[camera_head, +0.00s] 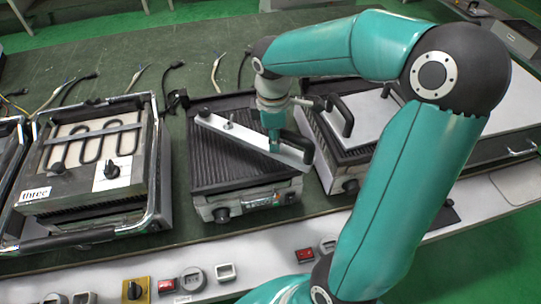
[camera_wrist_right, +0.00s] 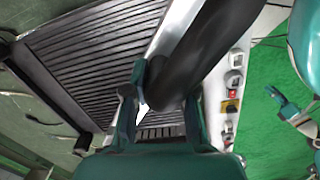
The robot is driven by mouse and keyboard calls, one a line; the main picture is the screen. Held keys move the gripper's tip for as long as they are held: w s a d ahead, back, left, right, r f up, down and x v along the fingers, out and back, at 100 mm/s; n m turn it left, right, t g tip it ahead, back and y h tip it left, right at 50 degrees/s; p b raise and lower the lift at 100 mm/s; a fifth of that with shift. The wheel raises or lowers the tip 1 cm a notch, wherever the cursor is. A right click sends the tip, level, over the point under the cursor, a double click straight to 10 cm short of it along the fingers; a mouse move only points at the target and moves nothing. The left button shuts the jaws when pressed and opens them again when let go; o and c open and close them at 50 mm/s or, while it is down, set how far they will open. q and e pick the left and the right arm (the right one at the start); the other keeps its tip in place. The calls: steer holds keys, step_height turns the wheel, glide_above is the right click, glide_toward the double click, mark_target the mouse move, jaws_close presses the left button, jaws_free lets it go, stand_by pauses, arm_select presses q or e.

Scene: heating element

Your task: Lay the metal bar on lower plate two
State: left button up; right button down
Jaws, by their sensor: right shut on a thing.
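The metal bar (camera_head: 245,137) is a long flat silver strip with black fittings and a dark handle near its right end. It lies diagonally across the ribbed dark plate (camera_head: 215,170) of the middle unit. I cannot tell whether it touches the plate. My right gripper (camera_head: 275,146) is shut on the bar near that end. In the right wrist view, the black handle (camera_wrist_right: 212,50) runs between the fingers of the gripper (camera_wrist_right: 158,108), beside the silver strip (camera_wrist_right: 178,27). What looks like my left gripper (camera_wrist_right: 290,110) shows small at the right, its jaws unclear.
A unit labelled "three" (camera_head: 90,180) with an exposed heating coil and a raised metal frame stands at the left. A unit with a light top plate (camera_head: 365,115) and black handle stands close at the right. Cables lie behind; switches (camera_head: 166,286) line the front edge.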

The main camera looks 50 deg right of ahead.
steer(key=shift+f, duration=2.7)
steer(key=shift+f+b, duration=0.1)
steer(key=shift+b, duration=0.25)
steer(key=c, duration=0.9)
jaws_free()
steer(key=shift+c, duration=0.2)
steer(key=shift+r, duration=0.2)
steer(key=r, duration=0.4)
steer(key=r+p, duration=0.1)
steer(key=r, duration=0.6)
steer(key=shift+a+r, duration=0.3)
steer(key=shift+r, duration=0.1)
